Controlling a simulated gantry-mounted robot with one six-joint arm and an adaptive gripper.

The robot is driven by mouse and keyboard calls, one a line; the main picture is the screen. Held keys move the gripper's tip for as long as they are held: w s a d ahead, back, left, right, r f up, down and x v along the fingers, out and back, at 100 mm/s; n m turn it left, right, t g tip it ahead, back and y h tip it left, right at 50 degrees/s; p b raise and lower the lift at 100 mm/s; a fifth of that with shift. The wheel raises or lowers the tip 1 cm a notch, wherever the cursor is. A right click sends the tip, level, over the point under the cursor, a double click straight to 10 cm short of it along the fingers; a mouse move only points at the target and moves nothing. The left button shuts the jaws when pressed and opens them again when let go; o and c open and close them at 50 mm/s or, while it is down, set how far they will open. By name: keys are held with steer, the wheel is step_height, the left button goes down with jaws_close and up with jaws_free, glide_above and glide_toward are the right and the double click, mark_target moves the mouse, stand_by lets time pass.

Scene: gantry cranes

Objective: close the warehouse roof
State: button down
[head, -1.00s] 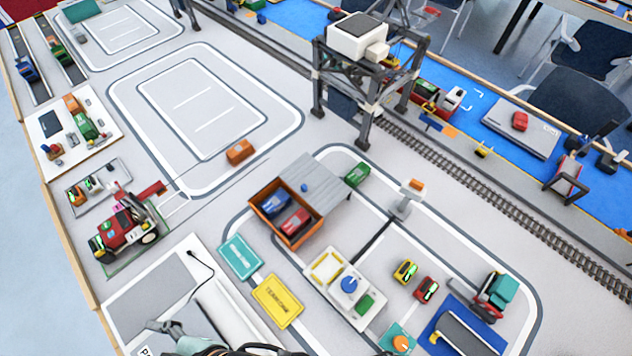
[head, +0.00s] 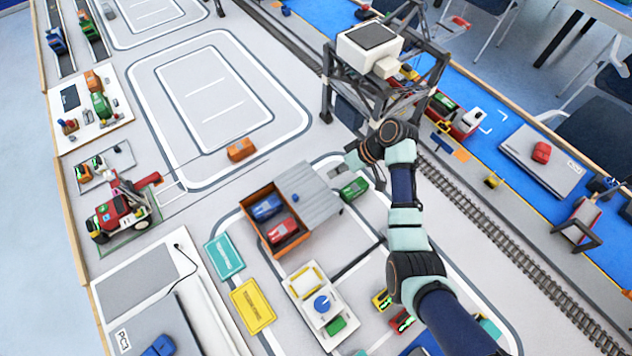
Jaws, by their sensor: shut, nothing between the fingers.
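The warehouse is an orange-brown open box (head: 290,249). A blue car (head: 265,207) and a red car (head: 281,231) show inside it. Its grey ribbed roof (head: 318,203) lies off to the box's right, leaving most of the inside uncovered. A small blue knob (head: 295,197) sits on the roof. My gripper (head: 340,164) is beyond the roof's far right corner, near a green container (head: 354,188), apart from the knob. It is small in the view, shut and empty.
The gantry crane (head: 385,75) stands behind my arm. A small orange container (head: 241,149) lies on the floor at the upper left. Teal (head: 224,257) and yellow (head: 252,306) plates lie in front of the box. The marked floor to the left is mostly clear.

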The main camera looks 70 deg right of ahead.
steer(key=b, duration=0.2)
glide_toward(306, 196)
steer(key=w+f, duration=0.1)
steer(key=d+f, duration=0.1)
steer(key=w+f, duration=0.1)
steer(key=shift+w+d+f, duration=0.3)
steer(key=shift+d, duration=0.1)
steer(key=w+a, duration=0.2)
steer(key=shift+w+a+f, duration=0.25)
steer(key=shift+a+f, duration=0.05)
steer(key=shift+w+a, duration=0.3)
steer(key=shift+a, duration=0.05)
